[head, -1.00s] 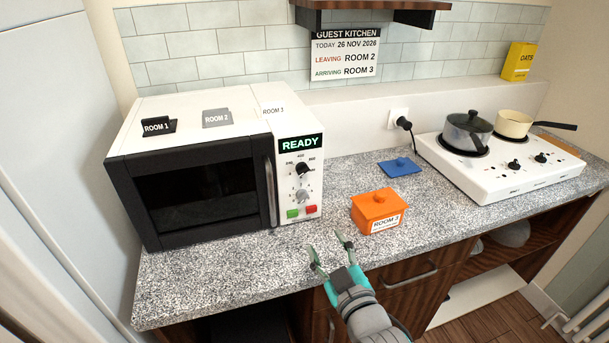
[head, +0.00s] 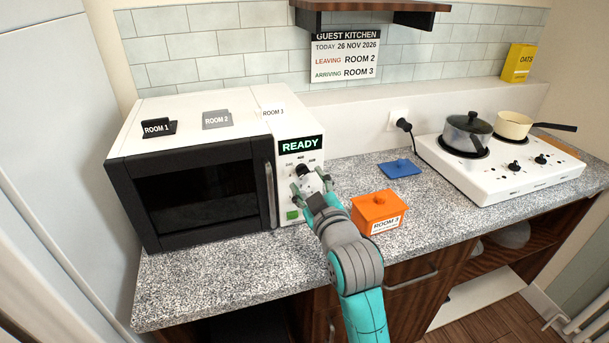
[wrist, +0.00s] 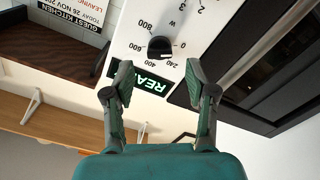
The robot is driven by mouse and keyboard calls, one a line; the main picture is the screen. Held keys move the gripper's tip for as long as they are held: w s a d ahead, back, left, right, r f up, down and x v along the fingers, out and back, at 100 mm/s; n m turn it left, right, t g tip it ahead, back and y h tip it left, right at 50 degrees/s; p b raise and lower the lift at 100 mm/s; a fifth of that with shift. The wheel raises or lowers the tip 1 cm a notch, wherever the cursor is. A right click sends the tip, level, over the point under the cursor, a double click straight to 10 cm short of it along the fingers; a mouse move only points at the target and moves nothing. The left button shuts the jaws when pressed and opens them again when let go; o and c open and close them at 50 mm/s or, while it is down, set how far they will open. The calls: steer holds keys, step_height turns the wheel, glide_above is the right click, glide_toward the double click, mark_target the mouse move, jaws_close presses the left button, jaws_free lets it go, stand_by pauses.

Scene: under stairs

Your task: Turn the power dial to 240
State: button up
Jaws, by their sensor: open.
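The power dial (wrist: 160,47) is a round black knob on the microwave's white panel (wrist: 120,30). In the wrist view, numbers 0, 240, 400, 600 and 800 ring it; its exact pointer setting is too small to read surely. In the head view, the dial (head: 303,171) shows just above my gripper (head: 312,187). My gripper is open and empty, its fingers apart in front of the panel. In the wrist view, my gripper (wrist: 160,80) has the dial beyond and between its fingertips, with no clear contact. The lower knob is mostly hidden in the head view.
The microwave display (head: 300,145) reads READY. An orange lidded box (head: 378,210) labelled ROOM 2 stands close right of my arm. The front counter left of my arm is clear.

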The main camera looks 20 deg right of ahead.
mark_target(303, 173)
steer(key=shift+w, duration=1.8)
jaws_close()
